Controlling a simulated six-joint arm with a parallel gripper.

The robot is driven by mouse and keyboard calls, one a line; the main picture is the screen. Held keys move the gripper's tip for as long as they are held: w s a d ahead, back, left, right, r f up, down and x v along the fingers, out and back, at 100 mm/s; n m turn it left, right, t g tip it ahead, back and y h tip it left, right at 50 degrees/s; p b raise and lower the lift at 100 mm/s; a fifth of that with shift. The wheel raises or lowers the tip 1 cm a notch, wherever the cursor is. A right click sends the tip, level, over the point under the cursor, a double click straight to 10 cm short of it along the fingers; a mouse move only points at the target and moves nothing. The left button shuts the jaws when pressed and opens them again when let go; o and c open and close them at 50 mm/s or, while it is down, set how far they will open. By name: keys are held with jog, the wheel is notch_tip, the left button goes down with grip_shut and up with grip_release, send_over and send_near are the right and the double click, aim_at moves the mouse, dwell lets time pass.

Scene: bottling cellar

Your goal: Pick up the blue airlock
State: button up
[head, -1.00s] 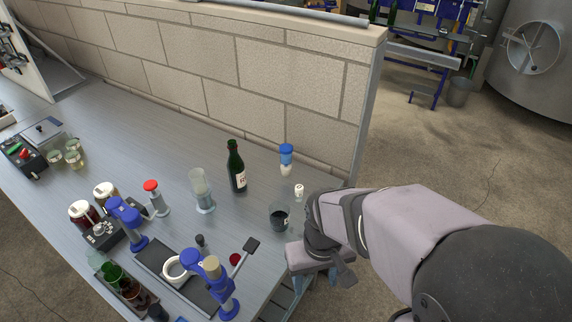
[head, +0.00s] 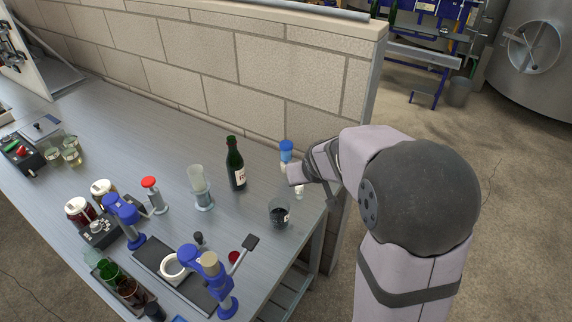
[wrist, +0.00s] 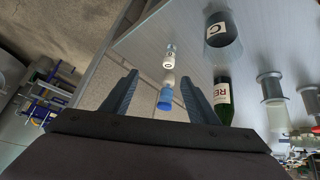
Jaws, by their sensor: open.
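A small upright piece with a blue top and a pale lower part (head: 287,150) stands near the wall at the bench's right end. It may be the blue airlock; I cannot tell for sure. In the wrist view the blue-topped piece (wrist: 166,98) shows between the fingers of my gripper (wrist: 161,77). My gripper is open, with nothing held. It seems close to the piece, but I cannot tell how far. In the head view my wrist hides the piece's lower part, and the fingers do not show clearly.
A small white labelled bottle (wrist: 170,57) stands close by. A green wine bottle (head: 236,165) and a dark glass jar (head: 279,215) stand to the left. A block wall (head: 262,108) rises behind. A clear cylinder (head: 200,190) stands farther left.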

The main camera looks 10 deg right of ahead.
aim_at(289, 151)
jog(key=w+f+t+y, duration=0.1)
jog(key=w+t, duration=0.1)
jog(key=w, duration=0.3)
jog(key=w+f+n+t+y+b, duration=0.1)
jog(key=w+t, duration=0.1)
jog(key=w, duration=0.4)
jog(key=w+a+f+t+y, duration=0.1)
jog(key=w+f+t, duration=0.1)
jog(key=w, duration=0.3)
jog(key=shift+w+n, duration=0.3)
jog(key=shift+w, duration=0.05)
jog(key=shift+f, duration=0.35)
jog(key=shift+x, duration=1.05)
jog(key=shift+w+a, duration=0.1)
jog(key=shift+p+x, duration=1)
jog(key=shift+x, duration=1.5)
jog(key=shift+f, duration=0.2)
jog(key=c, duration=1.1)
